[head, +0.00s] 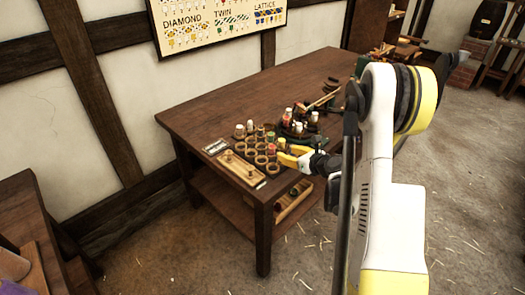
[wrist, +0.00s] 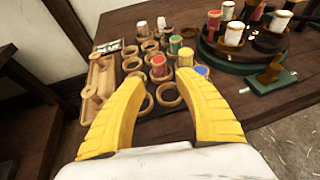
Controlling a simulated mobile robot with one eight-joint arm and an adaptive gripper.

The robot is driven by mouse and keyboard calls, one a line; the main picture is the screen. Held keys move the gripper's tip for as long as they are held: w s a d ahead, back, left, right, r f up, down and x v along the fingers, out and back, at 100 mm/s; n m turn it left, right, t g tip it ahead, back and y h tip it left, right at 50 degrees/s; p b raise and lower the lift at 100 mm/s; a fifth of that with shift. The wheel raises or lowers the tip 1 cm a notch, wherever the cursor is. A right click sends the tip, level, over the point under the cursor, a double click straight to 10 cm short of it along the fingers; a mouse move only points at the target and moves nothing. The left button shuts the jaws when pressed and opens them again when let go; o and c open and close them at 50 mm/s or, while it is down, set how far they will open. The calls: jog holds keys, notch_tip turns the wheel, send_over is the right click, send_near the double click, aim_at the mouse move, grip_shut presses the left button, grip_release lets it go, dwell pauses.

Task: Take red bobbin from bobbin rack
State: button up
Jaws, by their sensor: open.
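A red bobbin (wrist: 158,66) stands in a ring cup of the bobbin rack (wrist: 131,64), in the wrist view just beyond my fingertips. A green bobbin (wrist: 175,43), a yellow bobbin (wrist: 185,57) and a blue-topped bobbin (wrist: 201,70) stand near it, to its right. My gripper (wrist: 158,80) is open and empty, its yellow fingers spread above the near cups, with the red bobbin between the tips in the picture. In the head view my gripper (head: 289,154) hangs over the rack's right side.
A round dark stand (wrist: 243,51) with several bobbins is to the right of the rack. A wooden tray (wrist: 102,72) with pegs lies to the left. White bobbins (wrist: 142,26) fill cups at the back. The wooden table (head: 232,98) is clear at the far left.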

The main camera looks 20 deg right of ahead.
aim_at(273, 148)
jog(key=shift+w+f, duration=0.15)
jog(key=shift+f, duration=0.1)
jog(key=b+x, duration=0.1)
jog(key=x, duration=0.2)
jog(key=b+x, duration=0.1)
jog(key=x, duration=0.3)
jog(key=b+x, duration=0.1)
jog(key=x, duration=0.2)
jog(key=shift+w+a+r+b, duration=0.15)
jog(key=shift+w+r+b, duration=0.1)
jog(key=shift+w+b, duration=0.15)
jog(key=c, duration=0.8)
